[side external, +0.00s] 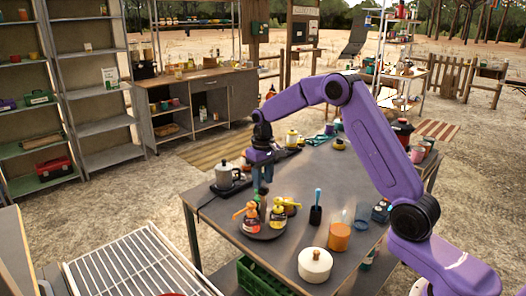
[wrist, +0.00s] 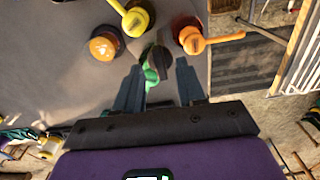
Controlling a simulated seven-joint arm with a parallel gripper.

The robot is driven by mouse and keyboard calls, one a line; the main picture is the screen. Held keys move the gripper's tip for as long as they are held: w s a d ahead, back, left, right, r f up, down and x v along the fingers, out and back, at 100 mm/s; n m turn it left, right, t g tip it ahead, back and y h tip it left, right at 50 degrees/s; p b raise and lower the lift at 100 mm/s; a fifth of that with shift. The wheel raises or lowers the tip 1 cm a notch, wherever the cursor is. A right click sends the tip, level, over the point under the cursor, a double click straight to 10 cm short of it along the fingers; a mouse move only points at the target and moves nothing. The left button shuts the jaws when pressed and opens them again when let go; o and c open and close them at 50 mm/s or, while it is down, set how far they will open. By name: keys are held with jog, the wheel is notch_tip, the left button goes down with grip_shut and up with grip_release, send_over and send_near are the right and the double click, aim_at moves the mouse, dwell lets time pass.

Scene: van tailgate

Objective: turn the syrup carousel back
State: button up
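The syrup carousel (side external: 262,234) is a dark round tray near the front of the grey table in the side view. It carries several bottles with pump tops, including an orange pump (side external: 245,210) and a yellow pump (side external: 290,206). The wrist view also shows a yellow pump (wrist: 134,20) and an orange pump (wrist: 194,41). My gripper (side external: 262,188) points down over the back of the carousel. In the wrist view its fingers (wrist: 158,92) are apart, with a green and dark pump top (wrist: 151,74) between their tips. I cannot tell whether they touch it.
A moka pot (side external: 226,174) stands left of my gripper. A white wire rack (side external: 140,265) is at front left.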

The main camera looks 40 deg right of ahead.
notch_tip(320, 180, up, 16)
dwell(0.4)
dwell(0.3)
jog(key=s+a+f+n, duration=0.3)
jog(key=s+a+n, duration=0.3)
jog(key=s+a, duration=0.95)
jog(key=s+d+f+n, duration=0.1)
jog(key=s+f+n, duration=0.1)
jog(key=s, duration=0.6)
jog(key=s+d+f+n, duration=0.2)
jog(key=s+f, duration=0.1)
jog(key=s, duration=0.5)
jog(key=s+d+f+n, duration=0.1)
jog(key=s+f+n, duration=0.1)
jog(key=s, duration=0.7)
jog(key=shift+d+f+n, duration=0.25)
jog(key=shift+d+n, duration=0.1)
jog(key=shift+n, duration=0.15)
